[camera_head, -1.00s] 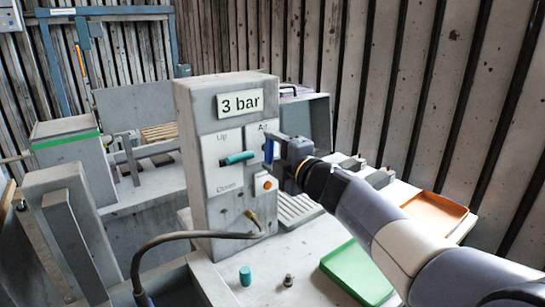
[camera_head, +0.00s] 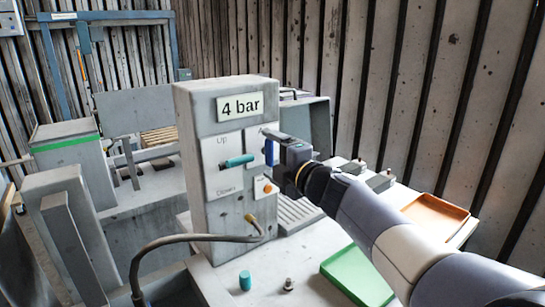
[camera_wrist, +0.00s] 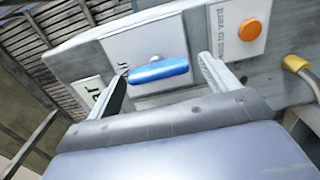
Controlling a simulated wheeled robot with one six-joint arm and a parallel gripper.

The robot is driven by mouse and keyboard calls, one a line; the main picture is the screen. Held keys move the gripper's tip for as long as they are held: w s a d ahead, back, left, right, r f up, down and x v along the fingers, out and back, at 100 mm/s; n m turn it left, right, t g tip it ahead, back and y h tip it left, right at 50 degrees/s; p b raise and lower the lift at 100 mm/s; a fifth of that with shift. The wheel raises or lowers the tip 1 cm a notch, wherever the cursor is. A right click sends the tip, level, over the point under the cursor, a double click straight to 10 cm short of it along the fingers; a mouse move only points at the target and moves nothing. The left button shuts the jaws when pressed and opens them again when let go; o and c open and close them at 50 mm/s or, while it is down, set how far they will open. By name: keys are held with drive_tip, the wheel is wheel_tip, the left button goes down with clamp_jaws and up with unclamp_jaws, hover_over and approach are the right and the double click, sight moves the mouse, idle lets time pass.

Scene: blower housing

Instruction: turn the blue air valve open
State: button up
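The blue air valve (camera_head: 270,152) is a bar-shaped handle on a light plate, on the front of the grey control box (camera_head: 207,225). In the head view the handle stands about upright, partly hidden by my gripper (camera_head: 273,146). In the wrist view the blue handle (camera_wrist: 160,71) lies lengthwise between the two spread fingers of my gripper (camera_wrist: 163,70). A small gap shows at its right end; contact at the left end is unclear. The display (camera_head: 241,106) on the box reads "4 bar".
A teal lever (camera_head: 237,161) marked Up and Down sits left of the valve, and an orange button (camera_head: 267,188) sits below. A hose (camera_head: 190,237) runs from the box. A green tray (camera_head: 355,275) and an orange tray (camera_head: 435,215) lie on the right.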

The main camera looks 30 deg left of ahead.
drive_tip(key=v, duration=1)
drive_tip(key=shift+s+d+b, duration=0.2)
drive_tip(key=shift+d+b, duration=0.1)
drive_tip(key=shift+d, duration=0.05)
drive_tip(key=x, duration=1.1)
drive_tip(key=shift+p, duration=0.4)
drive_tip(key=shift+d, duration=0.1)
drive_tip(key=shift+s, duration=0.1)
